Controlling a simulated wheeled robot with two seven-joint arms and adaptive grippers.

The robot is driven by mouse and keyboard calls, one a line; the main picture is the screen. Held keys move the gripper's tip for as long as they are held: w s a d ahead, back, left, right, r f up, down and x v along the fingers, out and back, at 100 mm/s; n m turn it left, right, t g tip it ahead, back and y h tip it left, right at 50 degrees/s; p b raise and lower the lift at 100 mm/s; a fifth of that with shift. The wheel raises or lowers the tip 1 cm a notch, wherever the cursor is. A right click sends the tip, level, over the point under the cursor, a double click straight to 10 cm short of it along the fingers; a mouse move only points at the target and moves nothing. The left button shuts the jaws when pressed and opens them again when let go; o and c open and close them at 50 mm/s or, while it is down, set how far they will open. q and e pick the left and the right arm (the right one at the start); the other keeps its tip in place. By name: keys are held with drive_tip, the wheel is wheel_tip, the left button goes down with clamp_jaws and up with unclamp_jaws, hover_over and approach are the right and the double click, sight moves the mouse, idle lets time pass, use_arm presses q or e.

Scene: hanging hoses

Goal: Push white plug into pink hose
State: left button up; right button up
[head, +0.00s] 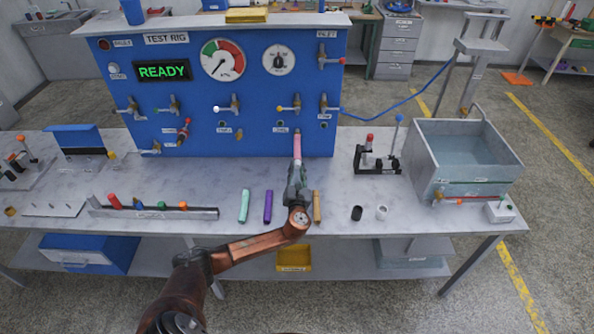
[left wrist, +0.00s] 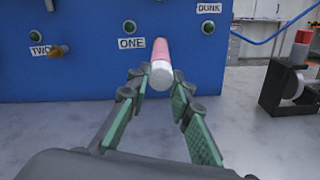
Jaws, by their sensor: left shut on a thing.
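The pink hose (head: 297,146) points from my left gripper (head: 296,171) toward the blue panel. In the left wrist view the hose (left wrist: 160,50) has a white near end between the fingertips of my left gripper (left wrist: 160,77). I cannot tell whether that white end is a plug or part of the hose. The gripper is shut on the hose at this end, above the bench. A small white cylinder (head: 381,212), which looks like a white plug, stands on the bench at the right. My right gripper is not in view.
A small black cylinder (head: 357,213) is beside the white one. Teal (head: 244,206), purple (head: 268,207) and orange (head: 317,207) tubes lie near the bench front. The blue test rig (head: 200,105) stands behind. A black stand (head: 378,160) and a water tank (head: 463,165) are to the right.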

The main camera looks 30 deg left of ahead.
use_arm(q)
drive_tip(key=shift+w+a+r, duration=0.1)
drive_tip(key=o, duration=1.1)
drive_tip(key=v, duration=1.2)
